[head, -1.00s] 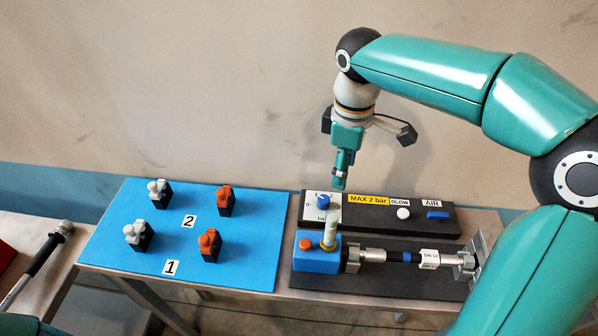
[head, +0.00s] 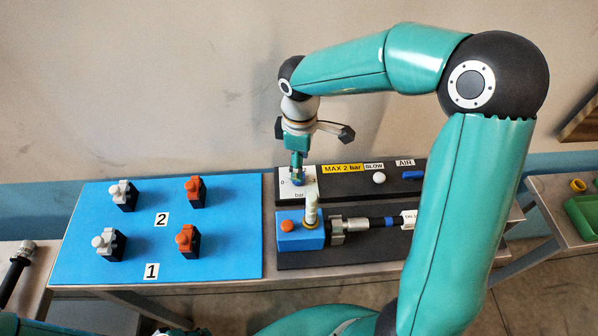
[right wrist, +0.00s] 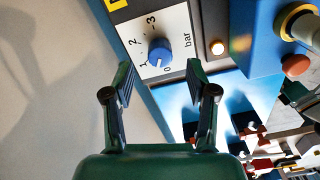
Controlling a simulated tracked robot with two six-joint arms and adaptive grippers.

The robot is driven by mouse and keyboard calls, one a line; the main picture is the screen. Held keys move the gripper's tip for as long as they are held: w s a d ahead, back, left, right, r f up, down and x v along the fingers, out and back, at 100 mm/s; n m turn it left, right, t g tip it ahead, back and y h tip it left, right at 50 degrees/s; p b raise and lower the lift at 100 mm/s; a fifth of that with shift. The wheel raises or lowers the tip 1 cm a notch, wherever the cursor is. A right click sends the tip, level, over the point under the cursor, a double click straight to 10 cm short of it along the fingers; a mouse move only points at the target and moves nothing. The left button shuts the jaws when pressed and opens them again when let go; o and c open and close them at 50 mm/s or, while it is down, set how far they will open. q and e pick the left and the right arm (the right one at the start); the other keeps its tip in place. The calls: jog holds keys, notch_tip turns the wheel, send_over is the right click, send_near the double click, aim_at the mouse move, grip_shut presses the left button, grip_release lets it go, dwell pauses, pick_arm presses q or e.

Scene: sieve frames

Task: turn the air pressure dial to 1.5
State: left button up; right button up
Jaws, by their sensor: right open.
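The air pressure dial is a blue round knob (right wrist: 160,54) on a white plate marked 0, 1, 2, 3 and "bar". In the right wrist view its small white pointer mark appears to be near the 0. The exact reading is hard to tell. My right gripper (right wrist: 160,76) is open, with its two fingers spread to either side of the knob's line and the knob just beyond the tips. In the head view my right gripper (head: 297,172) points down right at the dial (head: 298,182) and partly hides it. My left gripper is not in view.
The black panel also carries a yellow "MAX 2 bar" label (head: 342,168), a white BLOW button (head: 379,178) and a blue AIR switch (head: 412,175). A blue block (head: 300,238) with an upright pale fitting (head: 311,208) stands close in front. A blue mat (head: 75,245) with clamps lies left.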

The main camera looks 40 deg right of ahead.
notch_tip(320, 180, down, 5)
dwell(0.3)
grip_shut()
dwell(0.4)
